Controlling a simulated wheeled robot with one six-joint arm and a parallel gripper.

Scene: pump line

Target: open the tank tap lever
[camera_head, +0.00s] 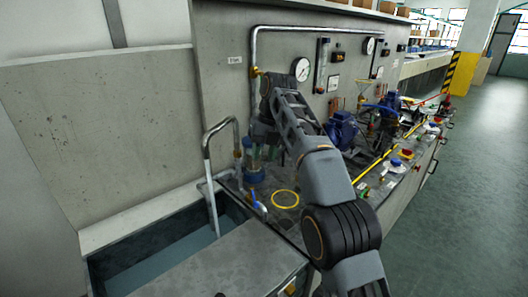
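A small blue lever (253,197) sits at the left end of the bench, close to the tank's right edge. I take it for the tank tap lever. A pale metal part lies beside it; at this size I cannot tell the lever's exact angle. The open tank (92,240) with dark water is at the lower left. My arm rises from the bottom right and reaches up past the bench, its far end near the back panel, above and right of the lever. My gripper's fingers cannot be made out, and no contact with the lever shows.
A bent metal pipe (207,150) dips into the tank. A clear filter with a blue base (253,174) stands behind the lever. A yellow ring (285,199) lies to its right. Blue pumps (342,128) and gauges (302,69) are further right. The green floor is clear at the right.

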